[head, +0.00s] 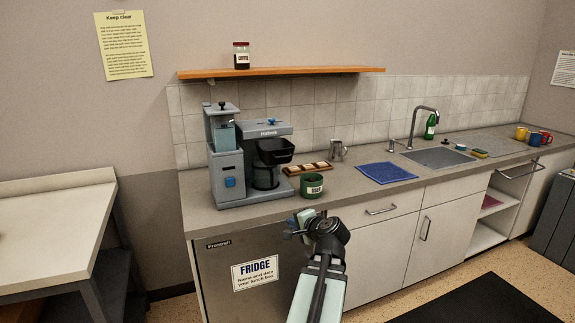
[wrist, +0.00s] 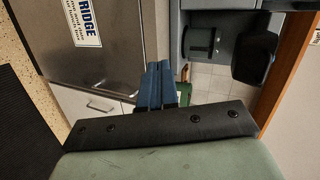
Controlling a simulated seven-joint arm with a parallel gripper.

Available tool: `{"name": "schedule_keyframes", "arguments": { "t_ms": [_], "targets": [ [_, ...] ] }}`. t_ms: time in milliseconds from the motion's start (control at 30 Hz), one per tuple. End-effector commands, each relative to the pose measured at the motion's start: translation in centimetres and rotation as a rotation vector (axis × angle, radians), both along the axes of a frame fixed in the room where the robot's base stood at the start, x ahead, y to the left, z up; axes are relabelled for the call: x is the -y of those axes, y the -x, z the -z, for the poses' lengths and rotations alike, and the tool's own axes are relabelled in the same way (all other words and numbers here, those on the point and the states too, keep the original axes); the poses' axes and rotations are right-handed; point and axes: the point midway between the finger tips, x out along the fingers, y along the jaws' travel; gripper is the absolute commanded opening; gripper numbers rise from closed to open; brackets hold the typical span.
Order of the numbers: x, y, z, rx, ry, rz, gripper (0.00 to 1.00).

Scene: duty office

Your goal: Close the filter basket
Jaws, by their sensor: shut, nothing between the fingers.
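The grey-blue coffee machine (head: 230,172) stands on the left end of the counter. Its black filter basket (head: 275,151) juts out from under the top housing, above the glass carafe (head: 265,177), so it is open. In the wrist view the basket (wrist: 254,58) is a dark rounded block at upper right, with the carafe (wrist: 199,40) to its left. My gripper (head: 292,228) is in front of the counter's front edge, lower than the basket and apart from it. Its blue fingers (wrist: 156,82) are together and empty.
A green tub (head: 312,185) stands close to the machine's right, near the counter edge. A wooden tray (head: 307,168) and metal jug (head: 336,151) are behind it. A blue mat (head: 385,173) lies further right. The fridge (head: 255,280) is below the machine.

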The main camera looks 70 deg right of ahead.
Motion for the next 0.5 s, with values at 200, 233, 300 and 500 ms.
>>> {"name": "schedule_keyframes", "arguments": {
  "t_ms": [200,233,300,500],
  "targets": [
    [1.2,-0.9,-7.2,0.573,-0.259,0.155,0.0],
    [1.4,-0.8,-7.9,0.65,-0.306,0.173,0.0],
    [1.9,-0.5,-9.4,0.822,-0.418,0.209,0.0],
    [3.1,0.8,-11.8,1.206,-0.721,0.281,0.0]
  ]
}}
